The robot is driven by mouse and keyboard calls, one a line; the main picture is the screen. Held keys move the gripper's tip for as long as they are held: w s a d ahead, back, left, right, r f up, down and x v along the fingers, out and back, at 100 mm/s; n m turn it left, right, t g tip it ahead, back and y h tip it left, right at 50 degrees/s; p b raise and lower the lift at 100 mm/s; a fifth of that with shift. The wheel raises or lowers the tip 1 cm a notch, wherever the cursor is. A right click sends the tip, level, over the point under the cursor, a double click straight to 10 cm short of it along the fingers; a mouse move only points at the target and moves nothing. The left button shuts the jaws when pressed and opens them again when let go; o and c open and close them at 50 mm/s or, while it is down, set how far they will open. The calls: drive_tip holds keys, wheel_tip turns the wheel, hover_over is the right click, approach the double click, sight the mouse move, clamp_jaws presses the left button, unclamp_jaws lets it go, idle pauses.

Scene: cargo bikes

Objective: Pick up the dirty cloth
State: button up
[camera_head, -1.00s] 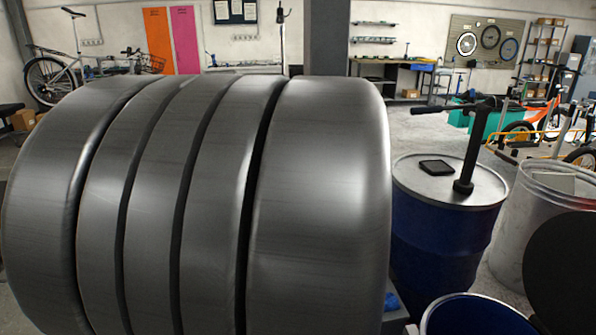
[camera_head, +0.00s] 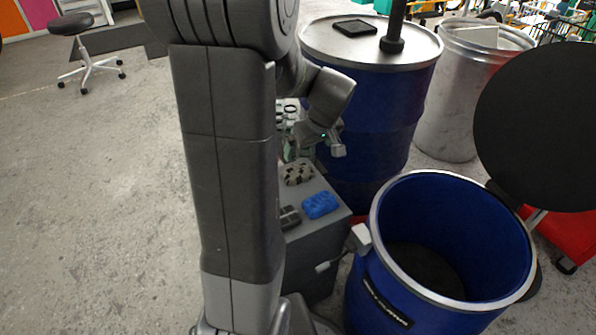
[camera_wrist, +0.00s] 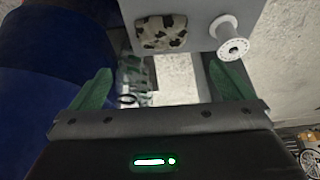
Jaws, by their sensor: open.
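A beige cloth with dark blotches (camera_head: 298,174), the dirty-looking one, lies on top of a low grey cabinet (camera_head: 313,239). It also shows at the top of the wrist view (camera_wrist: 162,32). A plain blue cloth (camera_head: 320,205) lies nearer on the same top. My gripper (camera_head: 322,146) is above and beyond the blotched cloth in the head view, apart from it. In the wrist view its two green fingers (camera_wrist: 160,84) are spread wide with nothing gripped between them.
A small dark object (camera_head: 289,217) lies beside the blue cloth. A closed blue drum (camera_head: 362,115) stands close behind the cabinet, and an open blue bin (camera_head: 375,215) with a raised black lid (camera_head: 545,120) is at the right.

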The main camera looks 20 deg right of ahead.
sight(299, 169)
drive_tip(key=b+x, duration=0.1)
drive_tip(key=x, duration=0.3)
drive_tip(key=b+x, duration=0.1)
drive_tip(key=x, duration=0.3)
drive_tip(key=b+x, duration=0.2)
drive_tip(key=x, duration=0.3)
drive_tip(key=shift+a+f, duration=0.1)
drive_tip(key=shift+a, duration=0.15)
drive_tip(key=c, duration=0.7)
